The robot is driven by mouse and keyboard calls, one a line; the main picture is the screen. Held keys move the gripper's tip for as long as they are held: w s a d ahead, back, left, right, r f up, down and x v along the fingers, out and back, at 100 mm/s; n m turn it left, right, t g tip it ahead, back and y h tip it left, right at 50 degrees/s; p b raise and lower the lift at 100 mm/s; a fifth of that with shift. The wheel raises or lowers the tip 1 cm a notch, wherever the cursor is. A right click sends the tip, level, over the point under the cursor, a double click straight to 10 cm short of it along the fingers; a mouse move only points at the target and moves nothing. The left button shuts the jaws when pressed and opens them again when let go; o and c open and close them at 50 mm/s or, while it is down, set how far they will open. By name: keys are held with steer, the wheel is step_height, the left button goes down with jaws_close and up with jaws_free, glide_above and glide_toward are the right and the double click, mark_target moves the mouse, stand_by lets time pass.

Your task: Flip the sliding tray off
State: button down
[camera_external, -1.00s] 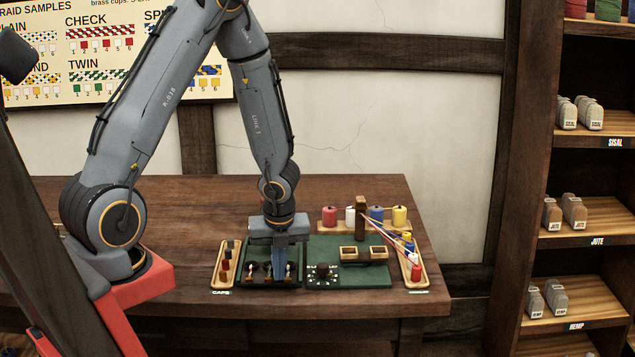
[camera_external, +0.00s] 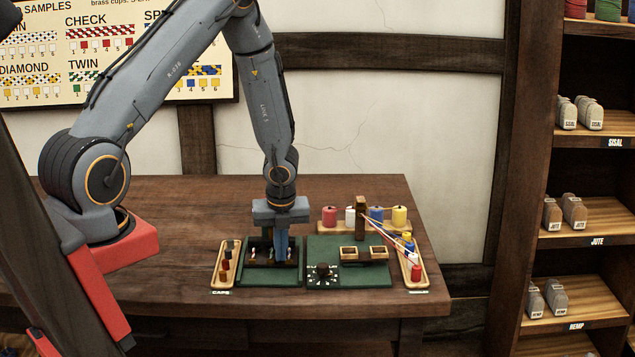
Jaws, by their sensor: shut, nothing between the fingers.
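A dark block with small pale upright pieces (camera_external: 265,252), which appears to be the sliding tray, sits toward the back of the left green board (camera_external: 260,278). A bare green strip shows in front of it. My gripper (camera_external: 281,257) points straight down over the block's right half, shut and empty. Its fingers hide part of the block. I cannot tell from this view whether the fingertips touch it.
A right green board (camera_external: 345,282) carries a black dial (camera_external: 322,272) and two wooden frames. The caps tray (camera_external: 226,263) stands close on the left. Colored spools stand behind and right, with threads running from a wooden post (camera_external: 361,215). The front table strip is clear.

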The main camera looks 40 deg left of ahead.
steer(key=shift+w+a, duration=0.1)
steer(key=shift+w, duration=0.05)
steer(key=d+b, duration=0.1)
steer(key=s+d+b, duration=0.2)
steer(key=shift+s+d+f+b, duration=0.15)
steer(key=shift+s+d+b, duration=0.15)
steer(key=shift+b, duration=0.1)
steer(key=p+v, duration=0.2)
steer(key=v, duration=0.8)
steer(key=s+d+r+n+h+b, duration=0.1)
steer(key=s+d+n+b, duration=0.2)
steer(key=n, duration=0.9)
steer(key=s+d+r+n+h+b, duration=0.1)
steer(key=s+d+n+b, duration=0.2)
steer(key=s+n, duration=0.6)
steer(key=shift+r+n+b, duration=0.25)
steer(key=shift+n+b, duration=0.7)
steer(key=shift+n, duration=1.15)
